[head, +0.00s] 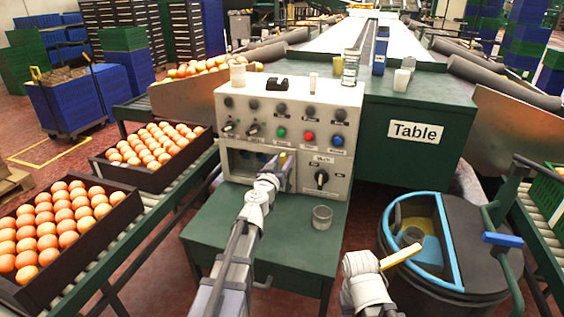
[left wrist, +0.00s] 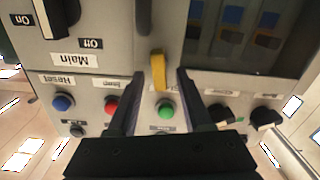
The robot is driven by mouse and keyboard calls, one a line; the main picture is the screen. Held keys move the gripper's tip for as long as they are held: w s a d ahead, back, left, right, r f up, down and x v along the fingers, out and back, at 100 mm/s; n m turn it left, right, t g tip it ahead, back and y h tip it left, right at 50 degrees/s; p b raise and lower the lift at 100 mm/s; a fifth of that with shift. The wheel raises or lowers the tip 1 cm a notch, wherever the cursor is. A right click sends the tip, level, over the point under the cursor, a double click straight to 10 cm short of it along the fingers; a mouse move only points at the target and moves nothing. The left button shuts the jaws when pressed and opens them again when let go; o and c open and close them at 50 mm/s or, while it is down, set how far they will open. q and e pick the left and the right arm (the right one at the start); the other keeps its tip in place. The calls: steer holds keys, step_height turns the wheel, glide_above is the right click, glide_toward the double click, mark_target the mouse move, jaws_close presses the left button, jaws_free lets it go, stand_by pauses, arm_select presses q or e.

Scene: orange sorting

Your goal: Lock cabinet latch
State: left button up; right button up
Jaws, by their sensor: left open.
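The grey control cabinet (head: 340,120) stands on a green bench. Its yellow latch (head: 283,160) is beside the dark window (head: 245,160) on the lower front. In the left wrist view, which is upside down, the latch (left wrist: 158,70) is upright in the picture, between the window (left wrist: 250,35) and the Main switch panel. My left gripper (head: 275,170) is in front of the latch. Its two fingers in the left wrist view (left wrist: 160,82) are apart on either side of the latch, with gaps visible. My right arm is at the lower right, by a yellow bar; its fingers are not clear.
Red (left wrist: 110,105), green (left wrist: 165,110) and blue (left wrist: 63,102) buttons and the Main switch (head: 321,178) are close to the latch. A grey cup (head: 322,217) stands on the bench (head: 215,235). A round dark bin (head: 480,260) is at right; orange crates (head: 75,285) are at left.

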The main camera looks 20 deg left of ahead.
arm_select(q)
steer(key=shift+w, duration=0.1)
jaws_close()
stand_by(0.3)
